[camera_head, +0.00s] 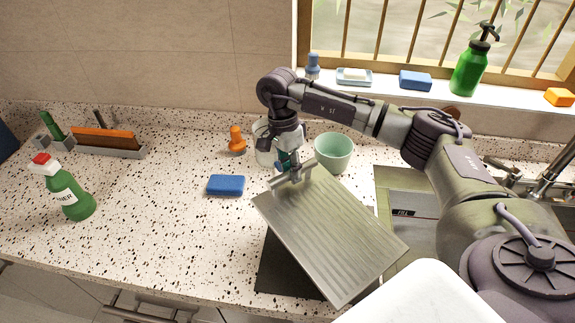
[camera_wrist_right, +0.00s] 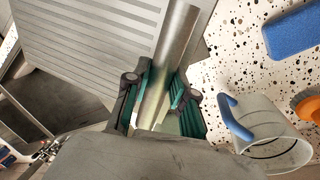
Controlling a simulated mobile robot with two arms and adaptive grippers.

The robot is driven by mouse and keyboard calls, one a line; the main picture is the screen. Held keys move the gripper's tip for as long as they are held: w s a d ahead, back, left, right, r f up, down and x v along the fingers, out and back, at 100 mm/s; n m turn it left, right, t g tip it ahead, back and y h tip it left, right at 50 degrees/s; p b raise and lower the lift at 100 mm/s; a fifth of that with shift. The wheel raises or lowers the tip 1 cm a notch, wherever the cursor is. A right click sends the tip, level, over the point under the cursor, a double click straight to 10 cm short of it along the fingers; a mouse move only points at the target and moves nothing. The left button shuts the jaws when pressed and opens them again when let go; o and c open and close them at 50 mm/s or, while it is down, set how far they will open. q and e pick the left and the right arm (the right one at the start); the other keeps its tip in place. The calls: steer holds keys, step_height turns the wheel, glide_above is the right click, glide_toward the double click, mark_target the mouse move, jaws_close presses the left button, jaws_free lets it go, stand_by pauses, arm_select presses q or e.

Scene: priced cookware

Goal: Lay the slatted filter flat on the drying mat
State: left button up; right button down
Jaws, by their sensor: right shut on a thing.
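The slatted filter (camera_head: 335,240) is a grey metal plate with fine parallel slats, and it fills the upper left of the wrist view (camera_wrist_right: 90,40). My right gripper (camera_head: 290,168) is shut on the bar handle along its far edge; the wrist view shows the bar (camera_wrist_right: 176,45) between the teal finger pads. The filter slants over the dark drying mat (camera_head: 277,272), hiding most of it. The filter looks raised off the mat, but I cannot tell whether any edge touches. My left gripper is not in view.
The sink (camera_head: 400,235) lies right of the mat. Behind the filter stand a green cup (camera_head: 333,153) and a mug (camera_wrist_right: 265,135). A blue sponge (camera_head: 226,185) and an orange stopper-like thing (camera_head: 236,139) lie left of them. A green bottle (camera_head: 70,192) stands far left, with clear counter between.

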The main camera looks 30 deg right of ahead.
mark_target(290, 185)
steer(key=shift+f, duration=0.5)
steer(key=shift+w+a+f+b, duration=0.1)
steer(key=shift+w+f+b, duration=0.2)
steer(key=shift+f, duration=0.3)
steer(key=shift+w+f+b, duration=0.15)
steer(key=shift+f+b, duration=0.15)
steer(key=shift+f, duration=0.55)
steer(key=shift+s+f+b, duration=0.1)
steer(key=shift+f+b, duration=0.3)
steer(key=shift+b, duration=0.2)
steer(key=shift+w+b+x, duration=0.2)
steer(key=shift+b+x, duration=0.6)
steer(key=shift+x, duration=0.15)
steer(key=shift+f, duration=0.35)
steer(key=shift+b+x, duration=0.75)
steer(key=shift+b, duration=0.1)
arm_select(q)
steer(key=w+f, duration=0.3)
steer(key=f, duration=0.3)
arm_select(e)
steer(key=shift+w+f, duration=0.15)
steer(key=shift+w, duration=0.1)
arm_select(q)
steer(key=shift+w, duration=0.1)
